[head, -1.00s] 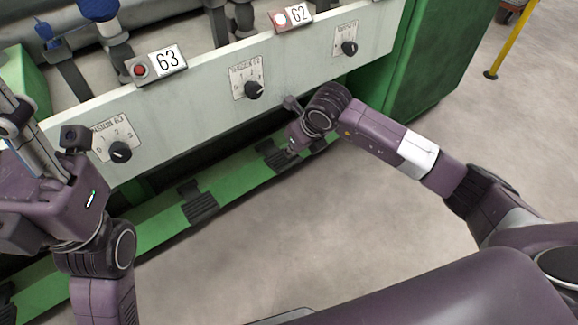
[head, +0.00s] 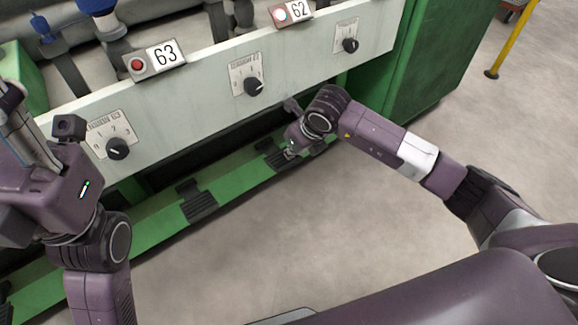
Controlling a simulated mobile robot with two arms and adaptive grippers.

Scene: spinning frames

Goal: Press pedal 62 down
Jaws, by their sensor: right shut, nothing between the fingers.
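The number 62 plate (head: 292,12) with a pale lit button sits on top of the machine's white front panel. Below the panel, black foot pedals sit along a low green rail: one pedal (head: 197,203) at the middle left and another pedal (head: 269,153) further right. No number shows on the pedals. My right gripper (head: 291,154) is shut and empty, low beside the right-hand pedal; I cannot tell whether it touches it. My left gripper (head: 14,112) is at the left edge in front of the panel, partly cut off, its fingers unclear.
The number 63 plate (head: 155,58) has a red button. Black knobs, such as one knob (head: 253,86), stick out from the white panel (head: 190,105). A green cabinet (head: 430,60) stands at the right end. A yellow post (head: 511,40) stands beyond. Grey floor in front is clear.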

